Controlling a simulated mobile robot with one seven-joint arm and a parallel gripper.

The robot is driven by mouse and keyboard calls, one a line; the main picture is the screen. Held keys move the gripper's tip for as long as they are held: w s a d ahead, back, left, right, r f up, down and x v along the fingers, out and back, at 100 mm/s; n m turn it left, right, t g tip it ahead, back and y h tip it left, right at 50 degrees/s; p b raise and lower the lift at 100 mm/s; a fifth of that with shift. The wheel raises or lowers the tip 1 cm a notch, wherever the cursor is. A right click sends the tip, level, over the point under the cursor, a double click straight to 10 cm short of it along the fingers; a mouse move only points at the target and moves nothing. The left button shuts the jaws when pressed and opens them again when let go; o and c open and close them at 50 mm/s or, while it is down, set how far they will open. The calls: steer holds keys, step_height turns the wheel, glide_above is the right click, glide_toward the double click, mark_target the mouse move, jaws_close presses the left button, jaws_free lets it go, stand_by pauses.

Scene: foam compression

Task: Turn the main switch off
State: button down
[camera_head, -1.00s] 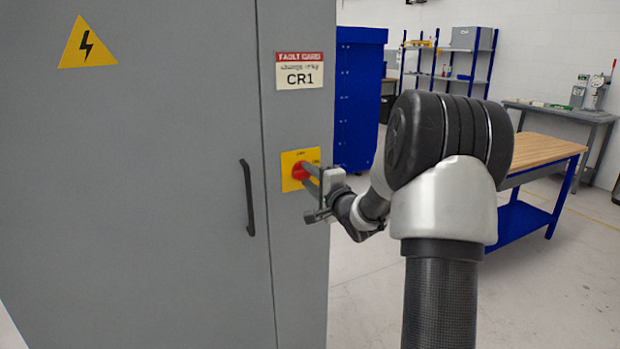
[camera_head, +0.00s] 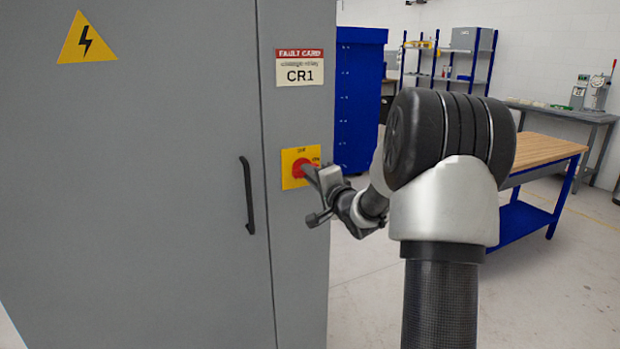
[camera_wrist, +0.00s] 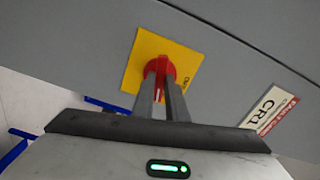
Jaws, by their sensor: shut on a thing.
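The main switch is a red rotary knob (camera_head: 301,169) on a yellow plate (camera_head: 290,176) on the grey cabinet's right-hand front panel. In the wrist view the red knob (camera_wrist: 155,68) shows at the centre of the yellow plate (camera_wrist: 181,60). My gripper (camera_head: 308,172) is at the knob. In the wrist view its two fingers (camera_wrist: 160,88) are shut on the knob's red grip, one on each side. The fingers cover part of the knob and the lower part of the plate. An ON label shows on the plate's right side.
The grey cabinet (camera_head: 150,200) has a black door handle (camera_head: 247,196), a yellow warning triangle (camera_head: 86,40) and a CR1 fault card (camera_head: 299,67). A blue cabinet (camera_head: 358,100) and a wooden-topped workbench (camera_head: 540,150) stand behind. Open floor lies right of the cabinet.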

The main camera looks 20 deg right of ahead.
steer(key=shift+n+b, duration=4.1)
steer(key=shift+n, duration=3.5)
steer(key=c, duration=1.8)
jaws_free()
steer(key=shift+o, duration=0.2)
steer(key=shift+s, duration=0.15)
